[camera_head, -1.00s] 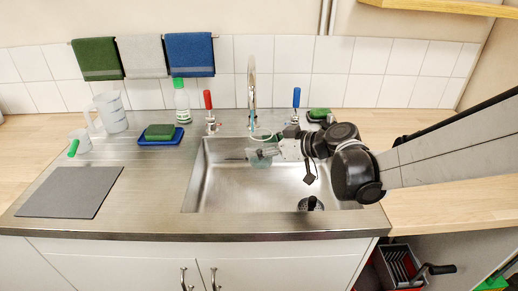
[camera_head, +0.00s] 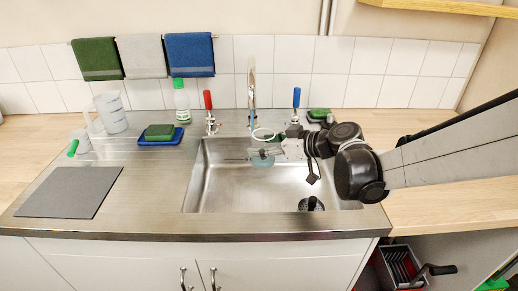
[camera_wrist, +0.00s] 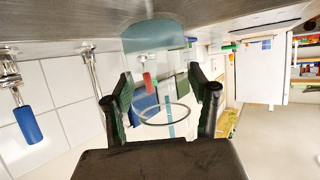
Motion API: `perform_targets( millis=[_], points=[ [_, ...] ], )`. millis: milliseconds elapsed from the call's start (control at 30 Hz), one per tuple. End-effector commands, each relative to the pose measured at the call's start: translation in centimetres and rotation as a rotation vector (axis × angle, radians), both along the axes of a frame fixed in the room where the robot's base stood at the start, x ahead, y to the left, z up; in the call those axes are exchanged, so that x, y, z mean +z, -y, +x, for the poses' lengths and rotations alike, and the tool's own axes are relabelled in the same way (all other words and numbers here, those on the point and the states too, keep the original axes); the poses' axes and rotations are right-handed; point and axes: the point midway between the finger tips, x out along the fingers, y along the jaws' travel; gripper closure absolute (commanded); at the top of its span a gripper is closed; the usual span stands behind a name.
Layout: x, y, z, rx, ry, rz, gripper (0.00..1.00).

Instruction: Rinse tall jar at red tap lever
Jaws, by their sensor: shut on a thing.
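The tall jar (camera_wrist: 150,38) is clear, with a blue-green lower end and a thin round rim. In the head view the jar (camera_head: 262,161) stands about upright over the back of the sink, close to the spout. My gripper (camera_head: 284,149) is shut on it from the right; in the wrist view my gripper (camera_wrist: 166,98) has one dark finger on each side of the glass. The red tap lever (camera_head: 208,99) stands upright left of the spout; it also shows in the wrist view (camera_wrist: 149,80). The chrome spout (camera_head: 252,88) rises behind the jar.
The sink (camera_head: 240,190) is open in front, with a dark drain piece (camera_head: 311,204) at its right. A blue tap lever (camera_head: 296,97) stands right of the spout. A green sponge on a blue tray (camera_head: 161,136), a bottle (camera_head: 181,101) and a white jug (camera_head: 110,111) stand left.

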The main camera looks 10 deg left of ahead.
Motion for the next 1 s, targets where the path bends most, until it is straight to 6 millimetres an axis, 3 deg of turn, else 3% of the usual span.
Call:
perform_targets(
  millis=[167,1000],
  points=[
    [0.0,0.1,-0.3,0.0,0.0,0.0,0.78],
    [0.0,1.6,-5.8,0.001,0.0,0.0,0.78]
  ],
)
